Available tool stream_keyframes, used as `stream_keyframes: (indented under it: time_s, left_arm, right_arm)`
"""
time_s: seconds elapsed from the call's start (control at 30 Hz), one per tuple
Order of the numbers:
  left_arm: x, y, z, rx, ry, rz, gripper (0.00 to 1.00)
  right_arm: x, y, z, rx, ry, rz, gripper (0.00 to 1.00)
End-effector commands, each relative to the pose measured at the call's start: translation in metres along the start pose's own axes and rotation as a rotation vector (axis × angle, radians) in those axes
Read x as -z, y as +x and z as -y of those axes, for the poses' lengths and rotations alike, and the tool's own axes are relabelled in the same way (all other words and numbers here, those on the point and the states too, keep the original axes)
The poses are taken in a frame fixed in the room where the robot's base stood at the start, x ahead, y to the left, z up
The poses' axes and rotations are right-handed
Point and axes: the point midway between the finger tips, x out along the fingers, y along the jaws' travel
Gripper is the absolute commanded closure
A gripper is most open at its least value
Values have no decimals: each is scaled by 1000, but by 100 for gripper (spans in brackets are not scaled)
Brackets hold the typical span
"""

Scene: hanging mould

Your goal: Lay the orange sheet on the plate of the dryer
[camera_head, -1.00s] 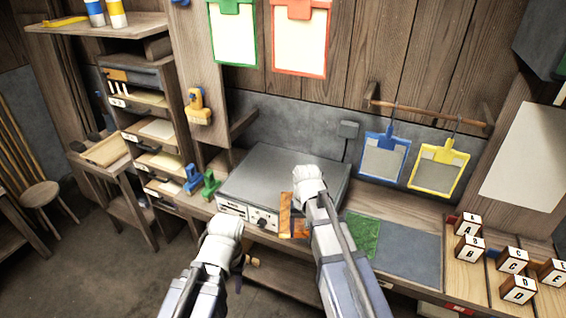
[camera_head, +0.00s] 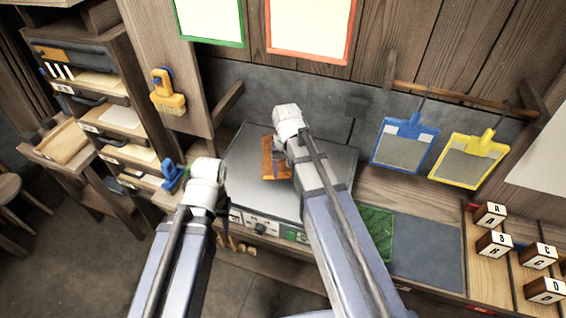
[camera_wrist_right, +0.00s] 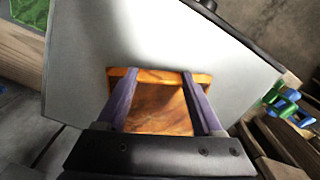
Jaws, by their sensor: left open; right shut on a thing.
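The orange sheet (camera_head: 270,160) is over the grey plate (camera_head: 240,165) of the dryer (camera_head: 250,215), left of the plate's middle in the head view. My right gripper (camera_head: 282,152) is shut on it. In the right wrist view, the orange sheet (camera_wrist_right: 160,112) lies between the two purple fingers of my right gripper (camera_wrist_right: 157,85), with the pale plate (camera_wrist_right: 90,45) behind it. I cannot tell whether the sheet touches the plate. My left gripper (camera_head: 222,207) is open and apart, near the dryer's front left corner; its wrist partly hides it.
A green mat (camera_head: 375,228) and a dark grey mat (camera_head: 425,250) lie right of the dryer. Lettered blocks (camera_head: 494,243) stand further right. Blue (camera_head: 404,145) and yellow (camera_head: 468,160) frames hang from a rail behind. A shelf rack (camera_head: 100,110) stands at left.

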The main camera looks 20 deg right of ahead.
Motion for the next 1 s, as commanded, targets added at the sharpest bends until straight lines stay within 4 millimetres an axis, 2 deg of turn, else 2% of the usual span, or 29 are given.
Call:
stream_keyframes:
  time_s: [0.37, 0.8, 1.0]
  left_arm:
    - [1, 12, -1, 0, 1, 0, 50]
    - [3, 57, -5, 0, 1, 0, 50]
    - [4, 68, -6, 0, 0, 0, 50]
  right_arm:
    - [0, 12, 0, 0, 0, 0, 84]
    - [0, 57, 0, 0, 0, 0, 84]
    - [0, 68, 0, 0, 0, 0, 84]
